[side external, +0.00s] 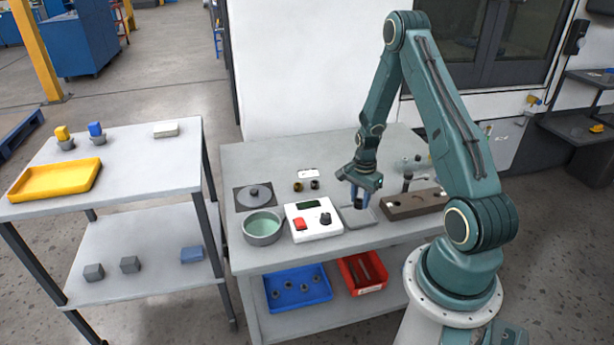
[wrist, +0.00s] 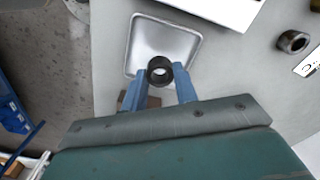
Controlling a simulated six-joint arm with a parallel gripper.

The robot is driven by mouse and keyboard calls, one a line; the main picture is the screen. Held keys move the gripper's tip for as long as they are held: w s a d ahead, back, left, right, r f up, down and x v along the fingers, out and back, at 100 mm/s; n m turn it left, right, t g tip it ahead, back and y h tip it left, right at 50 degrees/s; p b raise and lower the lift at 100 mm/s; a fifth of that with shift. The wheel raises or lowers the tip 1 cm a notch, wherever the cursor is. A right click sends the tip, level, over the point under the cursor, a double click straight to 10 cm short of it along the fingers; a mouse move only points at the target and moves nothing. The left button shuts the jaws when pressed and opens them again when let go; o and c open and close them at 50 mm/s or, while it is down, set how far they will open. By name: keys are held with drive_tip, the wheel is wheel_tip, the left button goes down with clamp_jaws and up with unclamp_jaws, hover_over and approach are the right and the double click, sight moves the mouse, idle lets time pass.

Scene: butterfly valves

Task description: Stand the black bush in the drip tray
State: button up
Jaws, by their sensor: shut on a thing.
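The black bush (wrist: 152,80) is a short dark ring held between the two blue fingertips of my gripper (wrist: 160,73) in the wrist view. Its open end faces the camera. The drip tray (wrist: 143,32) is a shallow grey square tray with a raised rim. The bush overlaps the near part of the tray in the wrist view; whether it touches the floor of the tray cannot be told. In the side view my gripper (side external: 358,205) points down over the drip tray (side external: 366,220).
A white control box (side external: 318,232) stands left of the tray, and a brown block fixture (side external: 425,205) stands to the right. Two small bushes (side external: 315,184) stand behind. A green-lined bowl (side external: 263,238) and a grey plate with a disc (side external: 254,195) are further left.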

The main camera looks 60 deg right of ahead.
sight(358, 216)
drive_tip(key=shift+f, duration=1.85)
drive_tip(key=shift+f, duration=0.15)
drive_tip(key=o, duration=1)
wheel_tip(358, 216, up, 12)
drive_tip(key=shift+r, duration=0.2)
